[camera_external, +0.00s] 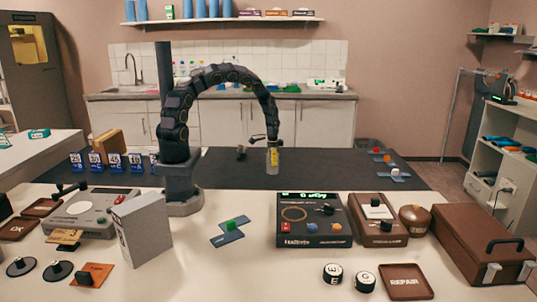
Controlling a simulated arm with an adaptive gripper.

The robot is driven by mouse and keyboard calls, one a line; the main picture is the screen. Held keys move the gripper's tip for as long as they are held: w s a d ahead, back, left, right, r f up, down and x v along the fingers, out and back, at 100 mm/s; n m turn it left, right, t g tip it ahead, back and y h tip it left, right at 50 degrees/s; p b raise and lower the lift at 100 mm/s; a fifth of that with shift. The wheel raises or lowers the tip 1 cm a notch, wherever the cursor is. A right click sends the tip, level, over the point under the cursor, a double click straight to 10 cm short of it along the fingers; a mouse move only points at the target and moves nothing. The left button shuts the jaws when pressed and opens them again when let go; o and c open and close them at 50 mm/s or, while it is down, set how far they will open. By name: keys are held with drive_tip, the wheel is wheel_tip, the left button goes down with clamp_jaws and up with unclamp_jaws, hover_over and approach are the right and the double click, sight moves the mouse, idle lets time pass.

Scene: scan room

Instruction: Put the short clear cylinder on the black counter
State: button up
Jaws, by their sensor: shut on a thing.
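My gripper (271,147) points down and is shut on the short clear cylinder (272,167), which has a yellow patch near its top. The cylinder is upright. It shows against the black counter (325,173), the dark surface behind the pale front table. I cannot tell whether its base touches the counter or hangs a little above it.
A small dark object (241,153) stands on the counter left of the cylinder. Blue-and-white numbered cards (115,162) line the counter's left side; blue pieces (393,174) lie at its right. The counter right of the cylinder is clear. A black device (314,227) stands in front.

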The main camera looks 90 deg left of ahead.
drive_tip(key=o, duration=1.2)
drive_tip(key=shift+f, duration=0.15)
drive_tip(key=shift+c, duration=0.2)
wheel_tip(320, 180, up, 12)
drive_tip(key=shift+f, duration=0.25)
drive_tip(key=shift+d+r, duration=0.1)
drive_tip(key=shift+r, duration=0.45)
drive_tip(key=s+d+r, duration=0.2)
drive_tip(key=d+r, duration=0.5)
drive_tip(key=d, duration=0.2)
drive_tip(key=s+d+r, duration=0.3)
drive_tip(key=d+r, duration=0.4)
drive_tip(key=d, duration=0.2)
drive_tip(key=s+d+r+m+g, duration=0.1)
drive_tip(key=s+d+r+m, duration=0.1)
drive_tip(key=s+d, duration=1.2)
drive_tip(key=shift+s+g, duration=0.4)
drive_tip(key=shift+s, duration=0.4)
